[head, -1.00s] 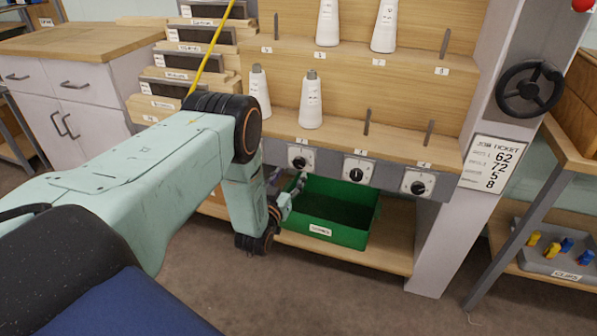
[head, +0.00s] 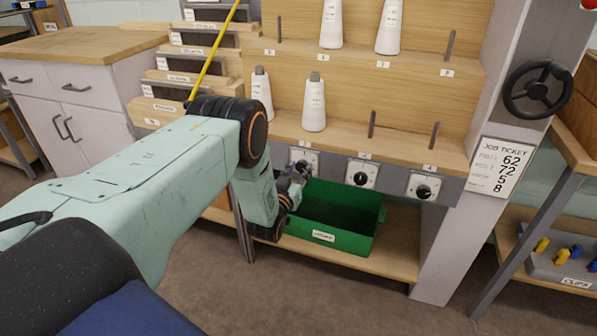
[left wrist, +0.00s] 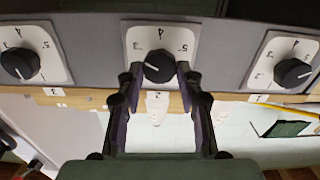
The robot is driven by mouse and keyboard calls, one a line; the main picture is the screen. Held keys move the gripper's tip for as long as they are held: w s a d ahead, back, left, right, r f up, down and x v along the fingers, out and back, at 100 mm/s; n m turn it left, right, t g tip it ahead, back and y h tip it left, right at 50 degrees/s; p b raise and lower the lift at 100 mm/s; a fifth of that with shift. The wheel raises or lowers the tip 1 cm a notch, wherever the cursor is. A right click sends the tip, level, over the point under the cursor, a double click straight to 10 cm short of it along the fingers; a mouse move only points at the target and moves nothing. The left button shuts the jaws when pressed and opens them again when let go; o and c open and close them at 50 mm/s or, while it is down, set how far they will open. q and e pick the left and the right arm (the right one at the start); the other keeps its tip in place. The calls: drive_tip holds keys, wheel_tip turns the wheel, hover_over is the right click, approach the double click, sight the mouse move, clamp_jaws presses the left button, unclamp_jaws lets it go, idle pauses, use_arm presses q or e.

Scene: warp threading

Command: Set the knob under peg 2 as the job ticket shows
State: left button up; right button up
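The knob under peg 2 (head: 303,164) is black on a white dial plate, partly covered by my left gripper in the head view. In the left wrist view, upside down, this knob (left wrist: 158,66) is in the middle, above a tag reading 2. Dial figures 4 and 5 show around it; its pointer is hard to read. My left gripper (left wrist: 159,72) is open, one finger on each side of the knob; contact cannot be told. It also shows in the head view (head: 297,178).
Neighbouring knobs (head: 362,173) and (head: 422,187) are to the right. White cones (head: 314,103) stand on the shelves above. A green bin (head: 340,215) lies below the knobs. A black handwheel (head: 538,90) is on the right post. A grey tray of clips (head: 565,262) is far right.

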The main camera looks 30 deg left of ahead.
use_arm(q)
drive_tip(key=c, duration=0.6)
drive_tip(key=shift+m, duration=0.3)
drive_tip(key=m+p, duration=0.1)
drive_tip(key=m, duration=0.3)
drive_tip(key=shift+d+m, duration=0.1)
drive_tip(key=shift+m, duration=0.2)
drive_tip(key=m+p, duration=0.1)
drive_tip(key=m, duration=0.5)
drive_tip(key=shift+f+p, duration=0.1)
drive_tip(key=shift+p, duration=0.25)
drive_tip(key=m+p, duration=0.1)
drive_tip(key=m, duration=0.5)
drive_tip(key=shift+m, duration=0.3)
drive_tip(key=m, duration=0.6)
drive_tip(key=shift+f+p, duration=0.15)
drive_tip(key=shift+p, duration=0.2)
